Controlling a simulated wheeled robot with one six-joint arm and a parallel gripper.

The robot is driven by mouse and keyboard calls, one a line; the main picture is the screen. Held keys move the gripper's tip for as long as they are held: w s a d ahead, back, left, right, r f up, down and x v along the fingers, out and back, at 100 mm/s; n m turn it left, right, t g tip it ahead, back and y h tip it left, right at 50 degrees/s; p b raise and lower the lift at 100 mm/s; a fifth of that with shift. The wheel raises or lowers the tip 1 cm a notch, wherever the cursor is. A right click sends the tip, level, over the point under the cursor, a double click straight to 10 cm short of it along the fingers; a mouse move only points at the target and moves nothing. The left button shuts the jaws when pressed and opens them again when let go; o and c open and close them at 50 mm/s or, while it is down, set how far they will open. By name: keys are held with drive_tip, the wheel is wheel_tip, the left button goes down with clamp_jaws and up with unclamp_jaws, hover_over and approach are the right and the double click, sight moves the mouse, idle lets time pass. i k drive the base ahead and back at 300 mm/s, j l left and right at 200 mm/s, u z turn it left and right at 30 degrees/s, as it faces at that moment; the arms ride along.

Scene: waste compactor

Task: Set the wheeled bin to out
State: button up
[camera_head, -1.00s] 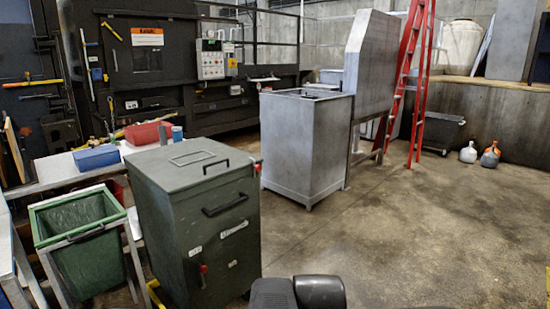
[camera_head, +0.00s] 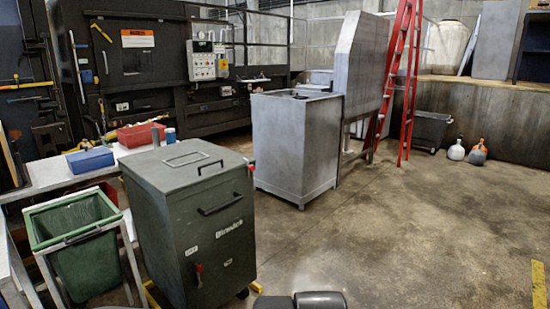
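A dark green wheeled bin (camera_head: 190,225) stands upright on the floor, left of centre, with its lid shut. It has black handles on the lid and front, a small red latch low on the front, and a dark caster (camera_head: 242,293) at its lower right. Yellow floor-level parts (camera_head: 151,296) show beside its base. My gripper is not visible. Two dark rounded parts at the bottom centre edge look like pieces of my arm, and they show no fingertips.
An open green bin (camera_head: 85,270) in a metal frame stands left of the wheeled bin. Behind are a table (camera_head: 50,172) with a blue box and red tray, and the black compactor (camera_head: 150,65). A grey metal box (camera_head: 295,145) and red ladder (camera_head: 402,80) stand beyond.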

sight(211, 225)
drive_tip(key=i+l, duration=0.2)
drive_tip(key=i, duration=0.2)
drive_tip(key=i+l, duration=0.2)
drive_tip(key=i, duration=0.2)
drive_tip(key=i+l, duration=0.15)
drive_tip(key=i, duration=0.25)
drive_tip(key=l+z, duration=0.05)
